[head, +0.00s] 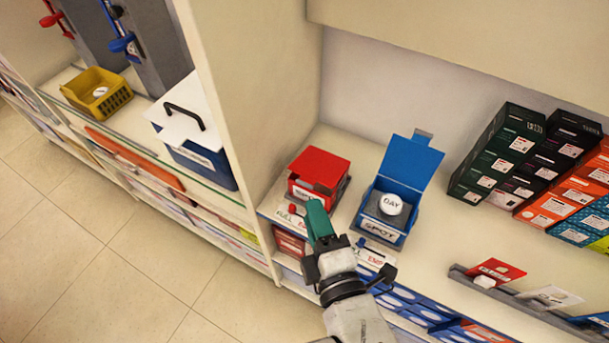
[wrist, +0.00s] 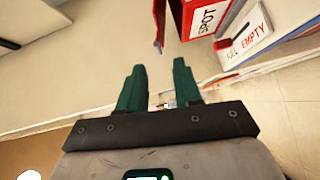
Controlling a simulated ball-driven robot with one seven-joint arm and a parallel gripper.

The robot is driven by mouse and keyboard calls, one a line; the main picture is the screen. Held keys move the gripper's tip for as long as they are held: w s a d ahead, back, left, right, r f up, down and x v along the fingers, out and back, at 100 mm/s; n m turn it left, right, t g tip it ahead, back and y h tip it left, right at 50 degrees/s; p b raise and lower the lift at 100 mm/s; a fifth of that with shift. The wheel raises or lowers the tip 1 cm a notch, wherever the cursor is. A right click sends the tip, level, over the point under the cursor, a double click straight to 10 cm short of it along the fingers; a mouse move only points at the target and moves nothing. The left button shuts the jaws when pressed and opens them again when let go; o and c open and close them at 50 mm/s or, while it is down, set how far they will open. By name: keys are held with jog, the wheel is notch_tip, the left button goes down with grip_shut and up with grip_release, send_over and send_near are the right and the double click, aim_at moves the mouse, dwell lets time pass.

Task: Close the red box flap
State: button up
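The red box (head: 306,193) stands on the shelf, with a white label on its front. In the head view its red flap (head: 322,167) lies over the top, slightly tilted; I cannot tell if it is fully down. In the wrist view the red box (wrist: 208,20) is at the top edge, and a red panel (wrist: 159,22) beside it looks like part of the flap. My gripper (head: 318,208) has green fingers and is in front of the red box, apart from it. In the wrist view my gripper (wrist: 158,70) is open, with nothing between its fingers.
A blue box (head: 378,232) with its flap up holds a white ball (head: 391,204) right of the red box. A switch panel (wrist: 248,35) sits by the red box. A shelf divider (head: 255,80) stands to the left. Dark cartons (head: 497,150) stand at right.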

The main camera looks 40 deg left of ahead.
aim_at(302, 181)
jog(key=p+x, duration=0.1)
jog(key=x, duration=0.7)
jog(key=shift+w+a, duration=0.15)
jog(key=shift+a, duration=0.1)
jog(key=shift+c, duration=0.2)
grip_shut()
jog(key=shift+r, duration=0.1)
